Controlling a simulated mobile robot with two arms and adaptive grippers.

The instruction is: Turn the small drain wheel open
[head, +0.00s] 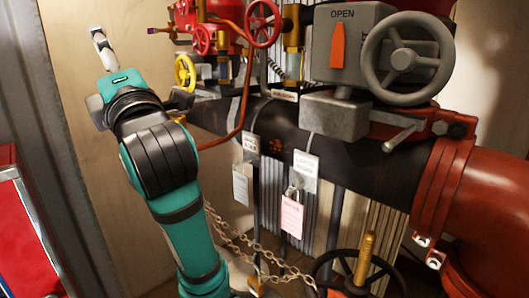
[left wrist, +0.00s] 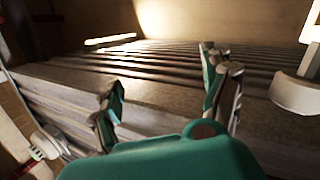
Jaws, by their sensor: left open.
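Several hand wheels show in the head view, and no readable label tells which is the drain wheel. My right gripper is not in view.
A big grey wheel (head: 407,58) and a grey box (head: 345,45) marked OPEN stand at upper right. The dark pipe (head: 370,165) has hanging tags and meets a red pipe (head: 495,210). Chains and a black wheel (head: 325,272) are below. Ribbed metal (left wrist: 150,90) lies beyond my fingers.

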